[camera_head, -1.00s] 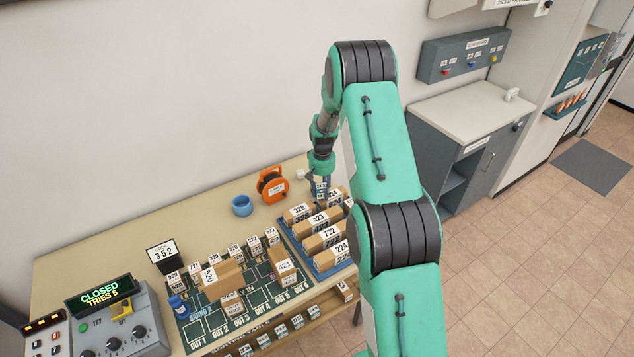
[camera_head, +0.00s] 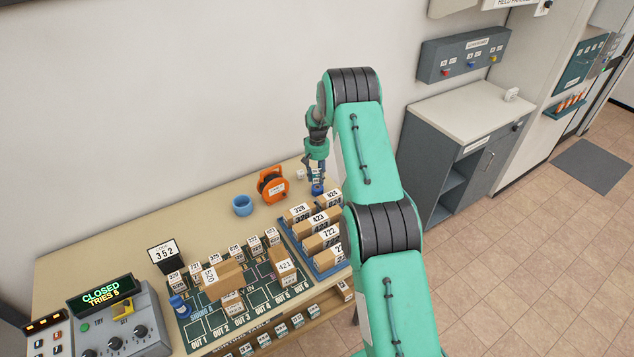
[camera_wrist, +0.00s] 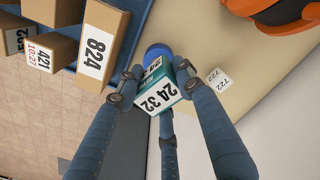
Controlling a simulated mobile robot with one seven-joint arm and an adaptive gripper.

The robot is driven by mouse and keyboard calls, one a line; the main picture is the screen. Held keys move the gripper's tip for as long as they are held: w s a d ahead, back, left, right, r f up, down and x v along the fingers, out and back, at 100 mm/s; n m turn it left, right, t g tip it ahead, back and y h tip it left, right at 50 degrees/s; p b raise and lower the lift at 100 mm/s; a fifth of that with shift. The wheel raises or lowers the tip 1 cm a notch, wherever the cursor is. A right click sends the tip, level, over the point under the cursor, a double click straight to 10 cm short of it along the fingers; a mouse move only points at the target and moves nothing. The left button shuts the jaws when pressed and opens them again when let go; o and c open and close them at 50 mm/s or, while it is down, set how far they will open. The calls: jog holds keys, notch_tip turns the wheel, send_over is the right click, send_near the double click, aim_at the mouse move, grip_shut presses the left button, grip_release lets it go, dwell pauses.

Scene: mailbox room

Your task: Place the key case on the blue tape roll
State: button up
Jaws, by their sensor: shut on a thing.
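The key case (camera_wrist: 158,88), a small teal box with a white face marked 24 32, sits between the fingers of my gripper (camera_wrist: 157,88) in the wrist view. My gripper is shut on it. A round blue thing (camera_wrist: 157,52) shows just past the case; I cannot tell whether they touch. In the head view my gripper (camera_head: 317,178) is at the table's far right end, with a blue thing (camera_head: 318,189) at its tips. A blue ring, which looks like the blue tape roll (camera_head: 242,205), stands on the table, left of and apart from my gripper.
An orange reel (camera_head: 272,185) stands between the blue ring and my gripper. A small white block (camera_head: 300,174) is beside my gripper. A blue tray (camera_head: 328,268) of numbered parcels is on the near side.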

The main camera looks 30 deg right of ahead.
aim_at(317, 181)
jog(key=shift+f, duration=0.1)
jog(key=shift+f, duration=1.65)
jog(key=shift+f, duration=0.1)
jog(key=o, duration=1.2)
jog(key=shift+r, duration=6.1)
